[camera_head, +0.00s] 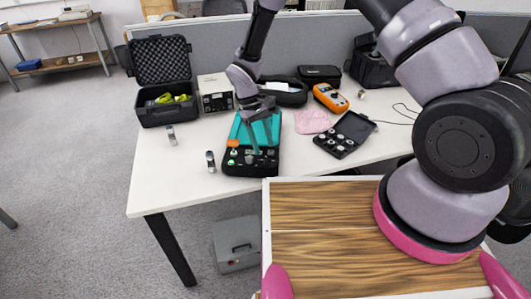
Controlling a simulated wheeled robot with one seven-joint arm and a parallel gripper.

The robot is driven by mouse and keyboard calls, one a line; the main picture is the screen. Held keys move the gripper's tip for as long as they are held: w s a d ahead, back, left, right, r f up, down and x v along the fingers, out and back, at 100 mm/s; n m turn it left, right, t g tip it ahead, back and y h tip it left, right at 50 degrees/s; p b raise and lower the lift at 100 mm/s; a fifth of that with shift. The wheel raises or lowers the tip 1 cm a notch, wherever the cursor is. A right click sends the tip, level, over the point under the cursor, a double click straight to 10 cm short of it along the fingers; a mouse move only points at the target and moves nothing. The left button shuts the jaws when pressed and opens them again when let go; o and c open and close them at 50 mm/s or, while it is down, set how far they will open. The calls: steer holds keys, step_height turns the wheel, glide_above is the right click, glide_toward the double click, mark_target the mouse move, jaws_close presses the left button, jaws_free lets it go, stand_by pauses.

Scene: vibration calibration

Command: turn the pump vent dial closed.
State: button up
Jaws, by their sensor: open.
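A dark case with a teal panel (240,131) stands open on the white table, left of its middle. Its front part is a black control strip (237,168) with several small knobs, some pale and one orange. I cannot tell which knob is the pump vent dial. The fingers and wrist hide part of the panel, and contact with a knob cannot be made out.
A black foam-lined case (162,115), a beige meter box (215,101), an orange multimeter (330,97), a pink cloth (311,122) and a black parts box (344,137) surround the device. Two small metal items lie left of it. The table's front left is clear.

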steer(key=v, duration=0.6)
steer(key=shift+r, duration=0.2)
steer(key=d+r+m+t+y, duration=0.25)
steer(key=d+r, duration=0.35)
steer(key=r, duration=0.7)
steer(key=d+r+m+t+y, duration=0.1)
steer(key=d+r+m, duration=0.2)
steer(key=d+r, duration=0.7)
steer(key=s+d+r+m+t, duration=0.3)
steer(key=s+d+r, duration=0.2)
steer(key=s+r, duration=0.3)
steer(key=s+d+r+m+t+y, duration=0.1)
steer(key=s+d+r+m+t, duration=0.2)
steer(key=s+r, duration=0.5)
steer(key=shift+d+r+m+t, duration=0.35)
steer(key=shift+d+r+t, duration=0.25)
steer(key=shift+d, duration=0.45)
steer(key=shift+y, duration=0.25)
